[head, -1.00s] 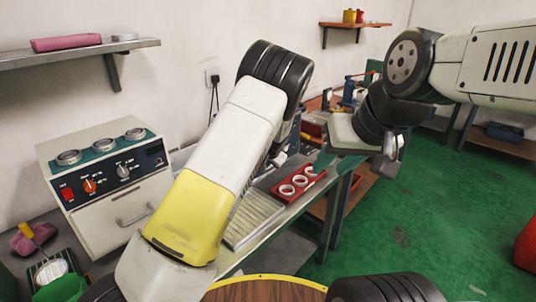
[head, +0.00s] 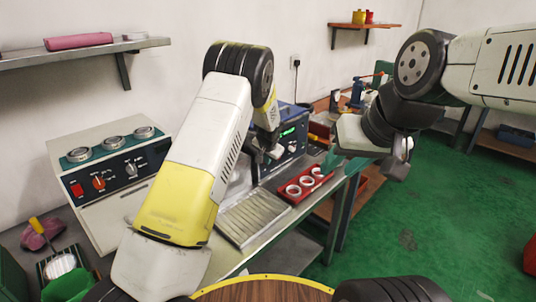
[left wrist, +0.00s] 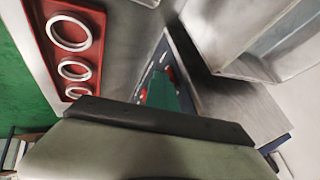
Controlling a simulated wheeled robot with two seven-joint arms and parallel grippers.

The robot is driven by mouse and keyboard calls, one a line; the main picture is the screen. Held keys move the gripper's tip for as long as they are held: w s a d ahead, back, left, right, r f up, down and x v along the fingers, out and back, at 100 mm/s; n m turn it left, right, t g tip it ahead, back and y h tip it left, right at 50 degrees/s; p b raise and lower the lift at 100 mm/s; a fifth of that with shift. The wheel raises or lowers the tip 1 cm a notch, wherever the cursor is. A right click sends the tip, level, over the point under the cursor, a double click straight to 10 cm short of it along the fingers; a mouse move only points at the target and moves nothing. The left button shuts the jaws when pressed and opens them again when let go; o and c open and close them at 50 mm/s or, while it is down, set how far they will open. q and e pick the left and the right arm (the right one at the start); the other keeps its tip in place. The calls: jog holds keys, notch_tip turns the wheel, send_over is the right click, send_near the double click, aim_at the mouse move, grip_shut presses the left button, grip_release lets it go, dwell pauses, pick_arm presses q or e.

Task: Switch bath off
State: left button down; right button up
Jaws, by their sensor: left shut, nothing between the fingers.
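The bath looks to be the blue box (head: 294,128) with a lit green display, on the bench against the wall in the head view. Its blue-edged front panel (left wrist: 150,76) with a red control shows in the left wrist view. My left gripper (head: 276,153) is in front of this panel, shut and empty.
A red tray (head: 291,199) with white rings lies right of the ribbed metal tray (head: 240,238) on the bench. A cabinet (head: 110,213) with knobs and a red switch stands at left. A shelf (head: 90,50) hangs above. Green floor at right is free.

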pick_arm(q)
jog(key=shift+w+a+r, duration=0.1)
jog(key=shift+w+r, duration=0.05)
jog(key=shift+r, duration=0.05)
jog(key=shift+r, duration=0.8)
